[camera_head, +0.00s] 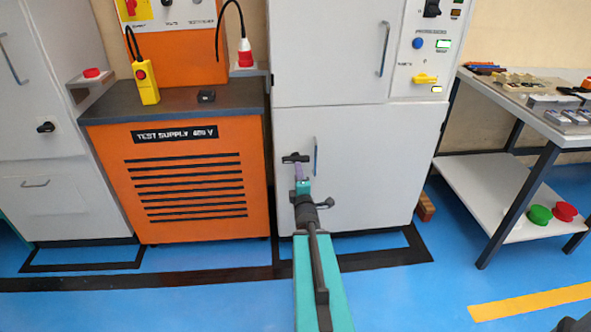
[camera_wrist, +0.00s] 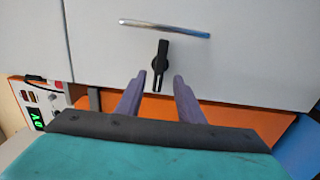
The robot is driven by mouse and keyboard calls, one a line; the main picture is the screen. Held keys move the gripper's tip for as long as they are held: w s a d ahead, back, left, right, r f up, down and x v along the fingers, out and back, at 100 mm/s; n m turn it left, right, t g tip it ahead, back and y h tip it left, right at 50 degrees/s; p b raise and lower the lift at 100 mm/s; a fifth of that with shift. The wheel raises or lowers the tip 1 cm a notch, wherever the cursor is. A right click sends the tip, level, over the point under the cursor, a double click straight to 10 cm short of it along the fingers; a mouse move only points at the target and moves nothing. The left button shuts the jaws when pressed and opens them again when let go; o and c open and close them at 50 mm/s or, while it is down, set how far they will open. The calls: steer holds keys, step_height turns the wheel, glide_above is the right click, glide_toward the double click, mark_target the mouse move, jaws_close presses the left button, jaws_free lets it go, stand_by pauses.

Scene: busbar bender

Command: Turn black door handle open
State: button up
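The black door handle (camera_head: 295,157) is on the lower door (camera_head: 350,155) of the white cabinet and lies about level in the head view. In the wrist view, which is rolled, the same handle (camera_wrist: 160,65) shows as a dark bar pointing toward my gripper. My gripper (camera_head: 298,170) is just below the handle in the head view. In the wrist view its two purple fingers (camera_wrist: 157,84) are apart, with the handle's lower end centred between the tips. Neither finger visibly touches it. The door looks shut.
A silver bar handle (camera_wrist: 165,28) runs close beside the black handle. An orange test supply cabinet (camera_head: 200,175) stands to the left. A workbench with tools (camera_head: 555,118) stands to the right. The blue floor (camera_head: 420,290) before the cabinet is clear.

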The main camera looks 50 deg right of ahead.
mark_target(295, 155)
steer(key=shift+w+d+f+b, duration=0.15)
steer(key=shift+w+d+b, duration=0.2)
steer(key=shift+b, duration=0.7)
steer(key=shift+x, duration=2.75)
jaws_close()
